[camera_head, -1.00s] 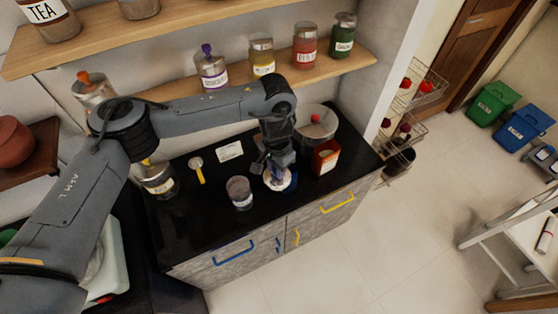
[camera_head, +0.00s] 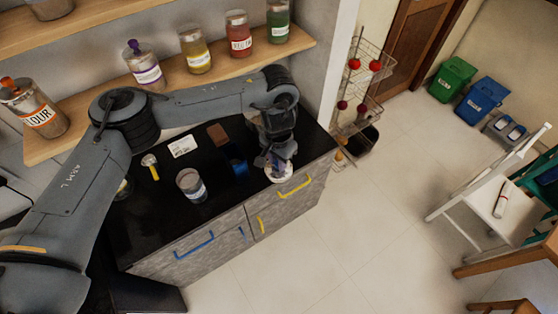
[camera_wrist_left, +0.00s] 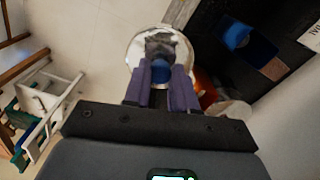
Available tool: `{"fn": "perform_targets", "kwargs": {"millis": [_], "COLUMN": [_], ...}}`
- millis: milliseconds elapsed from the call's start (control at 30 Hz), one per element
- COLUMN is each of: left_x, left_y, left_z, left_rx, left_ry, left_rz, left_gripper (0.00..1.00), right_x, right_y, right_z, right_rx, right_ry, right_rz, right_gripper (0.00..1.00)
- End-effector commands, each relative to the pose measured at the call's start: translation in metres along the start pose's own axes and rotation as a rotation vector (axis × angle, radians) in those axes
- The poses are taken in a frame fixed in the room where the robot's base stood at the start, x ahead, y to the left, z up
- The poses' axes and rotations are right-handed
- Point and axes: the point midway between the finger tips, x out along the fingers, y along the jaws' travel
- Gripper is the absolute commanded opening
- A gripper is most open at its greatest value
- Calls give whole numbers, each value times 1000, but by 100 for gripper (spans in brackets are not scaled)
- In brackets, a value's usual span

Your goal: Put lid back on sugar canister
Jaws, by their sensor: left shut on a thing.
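My left gripper (camera_head: 274,163) is shut on the blue knob of a round, pale metallic lid (camera_head: 279,175). It holds the lid over the front right part of the black counter. In the left wrist view the purple fingers (camera_wrist_left: 163,80) grip the blue knob and the lid (camera_wrist_left: 135,52) spreads behind it. A grey cylindrical canister (camera_head: 191,187) with a pale label stands upright on the counter, left of the lid and apart from it. No lid shows on it, and its label is too small to read. My right gripper is not in view.
A blue container (camera_head: 238,169) stands between canister and lid; it shows open in the wrist view (camera_wrist_left: 247,40). A white card (camera_head: 182,146), a brown block (camera_head: 217,134) and a yellow-handled scoop (camera_head: 151,166) lie behind. A shelf (camera_head: 180,85) with several lidded canisters overhangs the back.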

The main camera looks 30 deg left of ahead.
Motion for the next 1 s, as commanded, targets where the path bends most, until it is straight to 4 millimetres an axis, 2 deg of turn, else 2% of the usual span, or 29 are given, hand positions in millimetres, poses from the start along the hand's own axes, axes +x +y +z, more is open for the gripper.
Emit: {"fn": "perform_targets", "kwargs": {"millis": [167,367,533,667,767,833,1000], "left_x": [-6,-23,-44,-54,-55,-53,-31], "left_y": [-6,-14,-30,-50,-73,-96,-152], "left_z": [-8,-27,-43,-47,-42,-33,9], "left_rx": [208,533,824,1012,1131,1201,1261], "left_ry": [0,-2,-2,-1,-1,0,6], "left_rz": [-1,-3,-3,0,5,10,25], "left_gripper": [0,0,0,0,0,0,0], "right_x": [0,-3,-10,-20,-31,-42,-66], "right_y": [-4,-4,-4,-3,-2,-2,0], "right_z": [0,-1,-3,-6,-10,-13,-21], "right_rx": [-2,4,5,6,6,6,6], "right_ry": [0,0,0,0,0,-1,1], "right_rz": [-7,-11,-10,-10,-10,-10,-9], "right_gripper": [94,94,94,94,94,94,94]}}
